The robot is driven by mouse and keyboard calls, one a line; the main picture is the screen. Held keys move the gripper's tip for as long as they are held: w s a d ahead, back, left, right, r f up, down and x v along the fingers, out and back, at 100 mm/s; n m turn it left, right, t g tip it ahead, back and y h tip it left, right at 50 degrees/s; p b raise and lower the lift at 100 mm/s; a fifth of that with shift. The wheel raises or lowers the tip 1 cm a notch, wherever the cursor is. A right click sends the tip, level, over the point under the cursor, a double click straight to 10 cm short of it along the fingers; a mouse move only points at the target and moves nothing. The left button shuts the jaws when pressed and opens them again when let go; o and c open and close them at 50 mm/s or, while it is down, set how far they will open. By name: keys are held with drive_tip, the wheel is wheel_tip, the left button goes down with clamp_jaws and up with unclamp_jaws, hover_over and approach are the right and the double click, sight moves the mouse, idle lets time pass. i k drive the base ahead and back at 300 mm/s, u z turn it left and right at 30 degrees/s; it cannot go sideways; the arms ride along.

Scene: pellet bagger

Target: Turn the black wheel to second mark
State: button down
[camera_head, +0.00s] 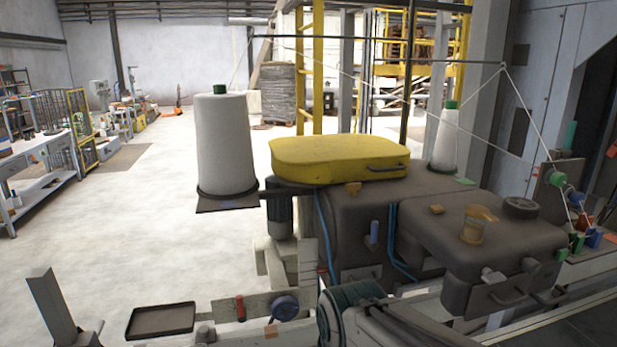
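A dark round wheel-like knob (521,207) lies on top of the brown-grey machine housing (425,235) at the right. It is the likeliest black wheel, but it is small and I cannot make out any marks on it or its turned position. Another dark, bluish round knob (285,307) sits low at the front of the machine, beside a red-handled part (240,308). I cannot make out my gripper in this view, and nothing is seen touching either round part.
A yellow cover (340,158) lies on the machine. White thread cones (225,145) (444,140) stand on either side, with threads running overhead. A dark tray (161,320) is at the lower front. A ribbed round part (350,300) fills the bottom centre. Floor at left is open.

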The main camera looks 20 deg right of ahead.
sight(519, 207)
drive_tip(key=z, duration=1.65)
drive_tip(key=k, duration=1.25)
drive_tip(key=z, duration=0.75)
drive_tip(key=i, duration=1.1)
drive_tip(key=u, duration=0.3)
